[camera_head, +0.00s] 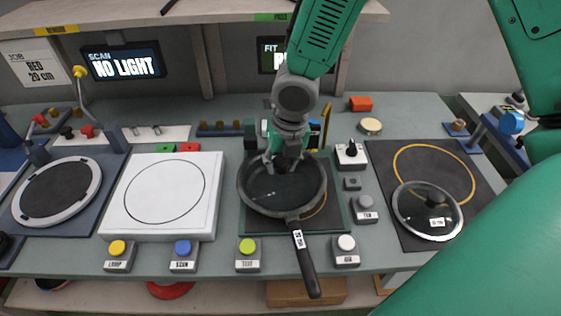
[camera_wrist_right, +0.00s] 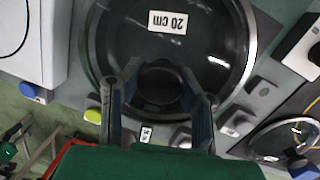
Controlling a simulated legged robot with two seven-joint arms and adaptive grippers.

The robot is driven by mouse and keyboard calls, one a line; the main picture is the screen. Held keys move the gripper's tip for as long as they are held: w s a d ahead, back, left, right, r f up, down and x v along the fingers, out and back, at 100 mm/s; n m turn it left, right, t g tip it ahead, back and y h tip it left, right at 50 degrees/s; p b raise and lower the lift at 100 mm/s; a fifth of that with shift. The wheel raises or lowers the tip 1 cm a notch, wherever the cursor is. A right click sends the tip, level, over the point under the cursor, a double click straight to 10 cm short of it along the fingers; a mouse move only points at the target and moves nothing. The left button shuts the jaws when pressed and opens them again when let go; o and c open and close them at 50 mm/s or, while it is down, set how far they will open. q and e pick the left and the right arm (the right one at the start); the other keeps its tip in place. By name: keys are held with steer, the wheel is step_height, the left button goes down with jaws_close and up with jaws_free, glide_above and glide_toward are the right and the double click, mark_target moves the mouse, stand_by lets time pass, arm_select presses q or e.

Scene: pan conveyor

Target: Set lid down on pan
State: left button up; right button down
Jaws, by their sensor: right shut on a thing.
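The black pan (camera_head: 244,198) sits on a dark square mat at the middle of the bench, its labelled handle (camera_head: 306,262) pointing toward the front. My right gripper (camera_head: 284,164) is over the pan, pointing down. In the wrist view its two fingers (camera_wrist_right: 160,100) are shut on the dark knob of a glass lid (camera_wrist_right: 190,52) with a metal rim and a "20 cm" label. The lid lies over the pan's opening; whether its rim touches the pan all round I cannot tell. My left gripper is not in view.
Another glass lid (camera_head: 418,220) lies on a dark mat (camera_head: 385,165) with a yellow ring at the right. A white plate (camera_head: 140,215) and a round ring plate (camera_head: 30,216) stand to the left. Labelled buttons (camera_head: 247,250) line the front edge. Screens read "NO LIGHT" and "FIT", the latter partly hidden.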

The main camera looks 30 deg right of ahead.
steer(key=c, duration=1.1)
jaws_free()
steer(key=shift+r, duration=0.3)
steer(key=r, duration=0.3)
steer(key=s+r, duration=0.1)
steer(key=r, duration=0.7)
steer(key=shift+s+d, duration=0.3)
steer(key=shift+r, duration=0.2)
